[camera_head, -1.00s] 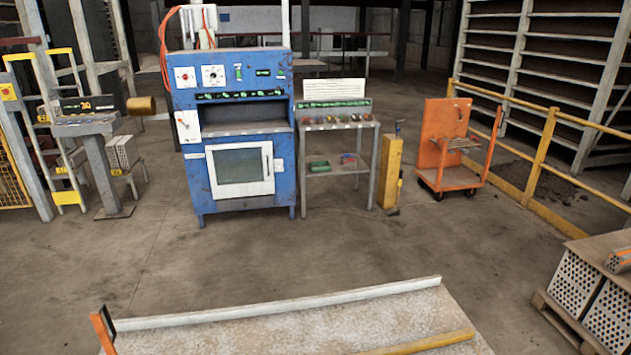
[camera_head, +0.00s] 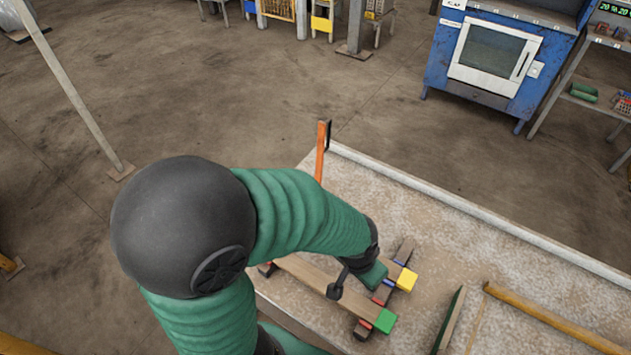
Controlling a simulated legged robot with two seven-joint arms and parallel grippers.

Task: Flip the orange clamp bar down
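An upright orange bar (camera_head: 321,152) with a dark piece at its top stands at the far left corner of the pale worktable (camera_head: 420,213). Its foot is hidden behind my green-sleeved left arm. My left arm crosses in front of the table's left end and ends above the table, near a wooden fixture. The end of my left gripper (camera_head: 353,280) is small and partly covered by the arm; its fingers cannot be made out. It is apart from the orange bar, nearer to me and to the right. My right gripper is not in view.
The fixture has wooden bars with a yellow block (camera_head: 407,280) and a green block (camera_head: 385,321). A yellow-brown bar (camera_head: 550,320) and a green-edged board (camera_head: 450,318) lie to the right. A pale rail (camera_head: 480,211) runs along the far edge. A blue oven (camera_head: 495,60) stands beyond.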

